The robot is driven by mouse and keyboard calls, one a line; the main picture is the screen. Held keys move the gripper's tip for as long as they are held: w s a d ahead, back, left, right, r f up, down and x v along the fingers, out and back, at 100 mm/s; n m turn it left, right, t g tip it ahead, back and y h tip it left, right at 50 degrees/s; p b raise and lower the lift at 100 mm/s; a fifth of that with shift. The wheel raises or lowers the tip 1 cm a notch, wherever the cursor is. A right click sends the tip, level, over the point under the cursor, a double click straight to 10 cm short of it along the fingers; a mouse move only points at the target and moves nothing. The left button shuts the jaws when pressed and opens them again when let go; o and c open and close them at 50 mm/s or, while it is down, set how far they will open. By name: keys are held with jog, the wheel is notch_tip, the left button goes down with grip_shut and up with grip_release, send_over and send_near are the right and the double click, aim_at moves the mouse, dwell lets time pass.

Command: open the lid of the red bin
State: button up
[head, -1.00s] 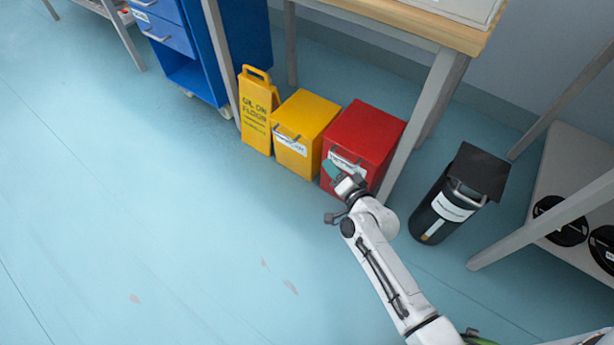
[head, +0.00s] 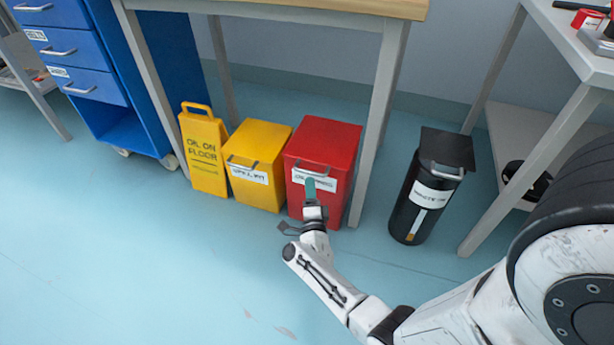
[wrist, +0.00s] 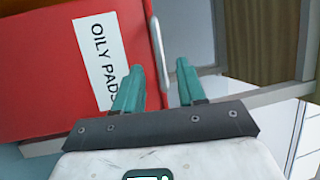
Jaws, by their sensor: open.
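The red bin (head: 322,150) stands on the floor under the wooden-topped bench, its lid down. It has a white label and a grey bar handle on its front near the lid. In the wrist view the red bin (wrist: 45,75) fills the left side, with its label reading "OILY PADS" and its handle (wrist: 160,52) running upright in the picture. My gripper (head: 310,188) is at the bin's front, its teal fingers just below the handle in the head view. In the wrist view my gripper (wrist: 160,85) is open, with the handle's end between the two fingers. I cannot tell whether they touch it.
A yellow bin (head: 258,165) and a yellow "oil on floor" sign (head: 204,150) stand left of the red bin. A bench leg (head: 378,125) is close on its right. A black bin (head: 431,190) stands further right. The floor in front is clear.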

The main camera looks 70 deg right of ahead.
aim_at(310, 173)
jog(key=b+x, duration=0.1)
jog(key=x, duration=0.5)
jog(key=shift+d+r+b, duration=0.1)
jog(key=shift+d+b, duration=0.1)
jog(key=shift+b, duration=0.1)
jog(key=shift+c, duration=0.5)
grip_shut()
